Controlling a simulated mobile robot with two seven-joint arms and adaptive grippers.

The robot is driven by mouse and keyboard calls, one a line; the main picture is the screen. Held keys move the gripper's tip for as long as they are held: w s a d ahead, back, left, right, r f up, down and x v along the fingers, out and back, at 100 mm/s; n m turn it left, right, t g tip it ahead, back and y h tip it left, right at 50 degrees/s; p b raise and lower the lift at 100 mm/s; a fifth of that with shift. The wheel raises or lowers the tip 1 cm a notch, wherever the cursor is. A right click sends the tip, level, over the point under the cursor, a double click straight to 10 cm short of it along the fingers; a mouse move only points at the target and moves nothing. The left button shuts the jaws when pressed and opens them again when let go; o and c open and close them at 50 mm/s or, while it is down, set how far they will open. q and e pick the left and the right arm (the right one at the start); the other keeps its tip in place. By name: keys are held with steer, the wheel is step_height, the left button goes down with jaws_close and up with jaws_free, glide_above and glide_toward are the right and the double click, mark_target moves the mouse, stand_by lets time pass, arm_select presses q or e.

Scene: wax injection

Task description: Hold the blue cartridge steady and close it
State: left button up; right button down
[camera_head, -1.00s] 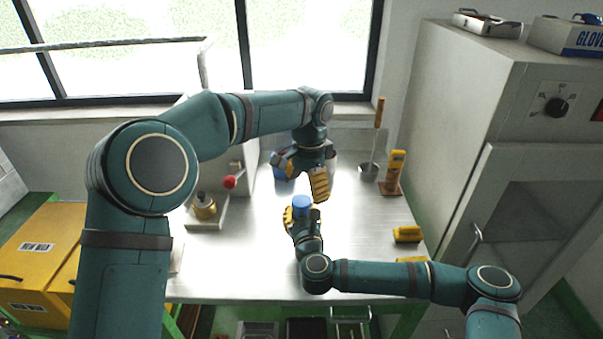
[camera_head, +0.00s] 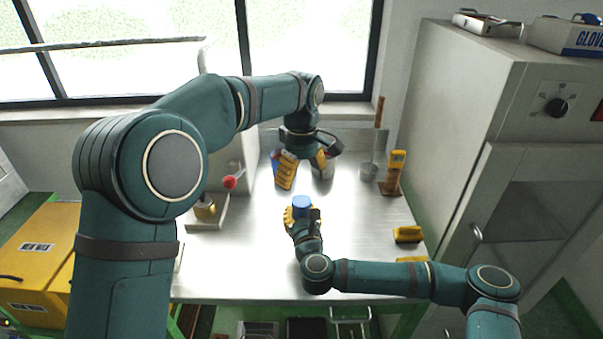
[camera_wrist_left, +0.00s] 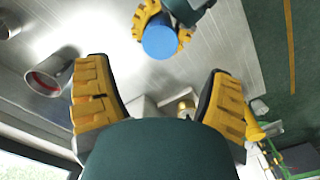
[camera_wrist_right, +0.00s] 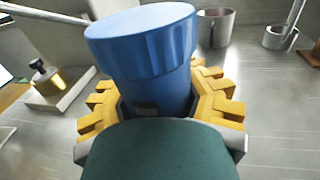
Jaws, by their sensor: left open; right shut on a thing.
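The blue cartridge (camera_head: 302,202) stands upright in my right gripper (camera_head: 302,217), above or on the steel bench. The right wrist view shows its wide, flat blue top (camera_wrist_right: 145,32) and narrower body (camera_wrist_right: 155,85) between the yellow fingers. In the left wrist view the blue round top (camera_wrist_left: 160,42) faces the camera, with right-hand fingers around it. My left gripper (camera_head: 304,168) is open and empty, behind the cartridge and apart from it. Its yellow fingers are spread wide in the left wrist view. I cannot tell whether the top is fully seated.
A grey mug (camera_wrist_right: 215,28) stands behind the cartridge. A pot with a long handle (camera_head: 369,171) and a yellow-and-brown tool stand (camera_head: 394,175) are at the right. A red-knobbed lever (camera_head: 230,182) and a brass piece (camera_head: 204,208) are at the left. The bench front is mostly clear.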

mark_target(302, 200)
stand_by(0.4)
arm_select(q)
steer(key=shift+f, duration=4)
